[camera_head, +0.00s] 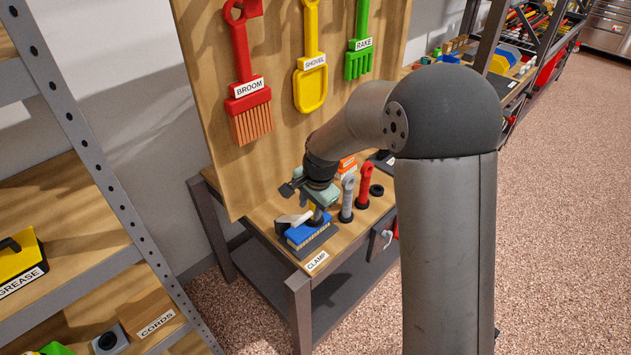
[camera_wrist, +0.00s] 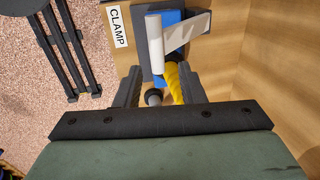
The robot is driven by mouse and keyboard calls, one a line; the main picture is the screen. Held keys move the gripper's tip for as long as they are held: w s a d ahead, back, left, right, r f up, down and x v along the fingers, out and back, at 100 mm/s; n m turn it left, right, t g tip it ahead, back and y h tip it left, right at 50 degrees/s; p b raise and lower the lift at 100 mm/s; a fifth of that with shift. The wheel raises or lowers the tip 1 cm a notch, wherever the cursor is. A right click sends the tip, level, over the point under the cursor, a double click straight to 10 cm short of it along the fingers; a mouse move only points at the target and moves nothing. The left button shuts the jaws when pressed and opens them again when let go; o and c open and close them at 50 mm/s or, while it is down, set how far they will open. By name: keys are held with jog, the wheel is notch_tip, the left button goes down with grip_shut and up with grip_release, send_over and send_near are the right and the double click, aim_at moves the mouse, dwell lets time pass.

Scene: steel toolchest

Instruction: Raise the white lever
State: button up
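A clamp with a blue body (camera_head: 308,229) and a white lever (camera_head: 287,221) stands at the bench's near left corner. In the wrist view, the white lever (camera_wrist: 188,34) lies over the blue body (camera_wrist: 172,18), its round white end just beyond my fingertips. My gripper (camera_wrist: 157,76) is open, its two dark fingers apart on either side of a yellow part (camera_wrist: 173,84). The yellow part is nearer the right finger; contact cannot be told. In the head view my gripper (camera_head: 305,190) is above the clamp and partly hides it.
A light grey upright handle (camera_head: 347,195) and a red one (camera_head: 364,185) stand right of the clamp. A wooden board (camera_head: 280,60) with a broom, shovel and rake rises behind. A shelf (camera_head: 75,200) stands at left. The bench front edge is beside the CLAMP label (camera_head: 317,262).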

aim_at(296, 220)
notch_tip(296, 220, up, 15)
jog(key=s+d, duration=0.2)
jog(key=shift+s+b, duration=0.15)
jog(key=shift+b, duration=0.2)
jog(key=shift+o, duration=0.3)
jog(key=shift+a+f, duration=0.1)
jog(key=shift+o, duration=1.1)
jog(key=shift+t+y, duration=0.3)
jog(key=shift+t, duration=0.1)
jog(key=s+a+b, duration=0.1)
jog(key=s+a+f+b, duration=0.1)
jog(key=s, duration=0.1)
jog(key=shift+a+f, duration=0.15)
jog(key=shift+a, duration=0.05)
jog(key=x, duration=1.7)
jog(key=shift+f, duration=0.1)
grip_shut()
